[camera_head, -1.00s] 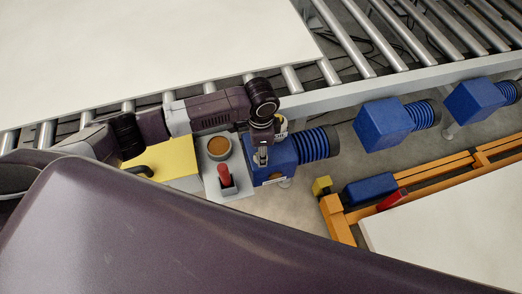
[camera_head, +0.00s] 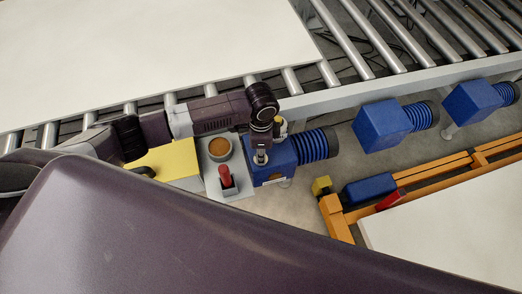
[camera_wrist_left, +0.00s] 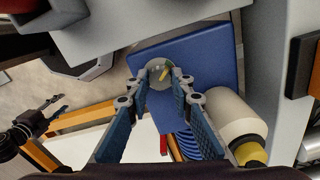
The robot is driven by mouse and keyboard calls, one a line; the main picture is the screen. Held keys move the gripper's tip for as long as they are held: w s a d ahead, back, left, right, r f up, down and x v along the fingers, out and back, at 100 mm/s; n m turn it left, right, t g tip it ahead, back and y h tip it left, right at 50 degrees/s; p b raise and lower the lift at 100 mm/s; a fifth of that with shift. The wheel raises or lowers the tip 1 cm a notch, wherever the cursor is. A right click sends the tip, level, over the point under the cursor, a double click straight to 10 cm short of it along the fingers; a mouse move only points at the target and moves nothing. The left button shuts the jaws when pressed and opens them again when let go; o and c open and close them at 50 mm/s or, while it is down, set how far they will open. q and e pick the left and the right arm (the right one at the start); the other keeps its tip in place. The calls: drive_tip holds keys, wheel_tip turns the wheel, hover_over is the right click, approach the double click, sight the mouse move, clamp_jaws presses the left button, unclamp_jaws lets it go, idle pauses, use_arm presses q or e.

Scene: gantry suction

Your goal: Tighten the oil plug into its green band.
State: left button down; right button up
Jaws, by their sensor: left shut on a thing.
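In the head view my left gripper (camera_head: 261,156) points down onto the same blue gearbox (camera_head: 284,155), and the plug is hidden there.
Left of the gearbox, a grey plate holds a round cup with brown contents (camera_head: 219,148) and a red lever (camera_head: 226,175). A yellow block (camera_head: 170,163) stands beyond. A white cylinder (camera_wrist_left: 232,112) is close beside my left fingers. The roller conveyor (camera_head: 345,45) runs behind.

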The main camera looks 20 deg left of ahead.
use_arm(q)
drive_tip(key=shift+m, duration=0.4)
use_arm(e)
drive_tip(key=shift+r, duration=0.35)
use_arm(q)
drive_tip(key=shift+d, duration=0.1)
drive_tip(key=c, duration=1.7)
unclamp_jaws()
use_arm(e)
drive_tip(key=shift+a, duration=0.1)
drive_tip(key=shift+s, duration=0.1)
use_arm(q)
drive_tip(key=shift+r, duration=0.2)
wheel_tip(320, 180, up, 12)
drive_tip(key=shift+f, duration=0.1)
drive_tip(key=shift+f, duration=0.1)
